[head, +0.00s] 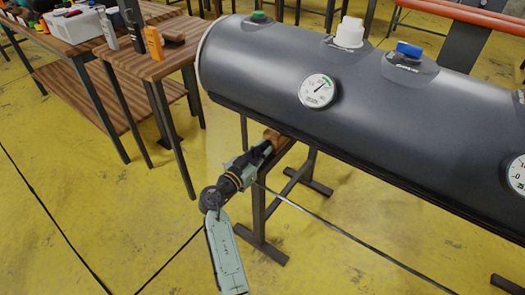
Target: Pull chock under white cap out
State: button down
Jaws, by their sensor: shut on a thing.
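A brown wooden chock (275,138) shows below the near side of the tube, at the top of a stand. My gripper (264,150) is at the chock, shut on its near end. The rest of the chock is hidden by the gripper and the tube. My arm reaches up to it from the lower middle of the view.
A round pressure gauge (317,91) sits on the tube's near side, and another shows at the right edge. Dark metal stand legs (258,215) are just right of my arm. Yellow floor (60,220) is open at lower left.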

dwell(0.6)
jog(key=b+v, duration=0.4)
jog(key=v, duration=0.1)
jog(key=shift+f, duration=0.2)
jog(key=shift+s+a+r, duration=0.1)
jog(key=shift+s+a, duration=0.05)
jog(key=c, duration=1.6)
grip_release()
jog(key=shift+r, duration=0.1)
jog(key=shift+s, duration=0.1)
jog(key=v, duration=1.2)
